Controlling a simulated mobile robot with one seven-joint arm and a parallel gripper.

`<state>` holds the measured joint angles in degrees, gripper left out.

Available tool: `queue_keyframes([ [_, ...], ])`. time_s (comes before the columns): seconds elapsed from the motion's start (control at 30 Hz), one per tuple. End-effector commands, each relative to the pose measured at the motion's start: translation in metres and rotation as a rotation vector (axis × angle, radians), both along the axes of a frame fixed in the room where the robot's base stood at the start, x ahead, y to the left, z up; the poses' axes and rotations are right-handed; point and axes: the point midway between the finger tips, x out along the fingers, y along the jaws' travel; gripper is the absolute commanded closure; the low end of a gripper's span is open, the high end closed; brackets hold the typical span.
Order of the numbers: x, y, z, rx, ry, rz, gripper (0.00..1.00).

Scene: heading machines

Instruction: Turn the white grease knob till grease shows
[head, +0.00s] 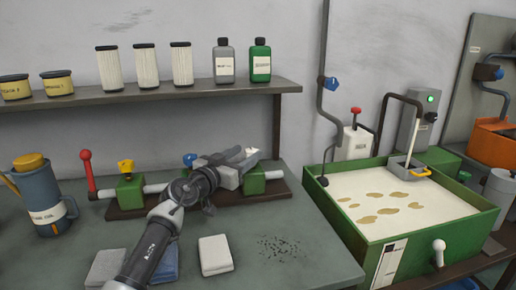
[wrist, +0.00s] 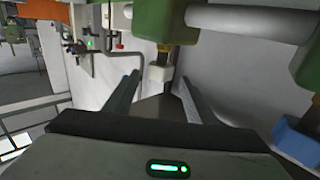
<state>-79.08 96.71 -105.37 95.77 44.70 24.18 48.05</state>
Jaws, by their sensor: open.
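The white grease knob (head: 252,150) sits on top of the right-hand green block (head: 254,183) on the grey pipe, partly hidden by my gripper. My gripper (head: 243,158) is open at this block. In the wrist view the white knob (wrist: 158,73) shows between the two fingertips of my gripper (wrist: 159,80), with a gap on each side. I cannot tell how deep it sits between them. A yellow knob (head: 125,166) and a blue knob (head: 190,159) stand on the other blocks. I make out no grease at the white knob's block.
A red-topped lever (head: 86,168) stands at the pipe's left end. A blue jug (head: 45,200), cloths and a white block (head: 215,255) are on the bench. A shelf (head: 150,95) with filters and bottles hangs behind. A green tank (head: 345,212) of pale liquid stands right.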

Motion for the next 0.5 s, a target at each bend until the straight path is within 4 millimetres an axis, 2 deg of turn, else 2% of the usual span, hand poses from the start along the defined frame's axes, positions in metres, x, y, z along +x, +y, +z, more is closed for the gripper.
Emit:
queue_keyframes([
  [0.2, 0.037, -0.026, -0.001, 0.000, 0.000, -0.002, 0.49],
  [0.5, 0.061, -0.040, 0.000, 0.000, 0.000, 0.001, 0.49],
])
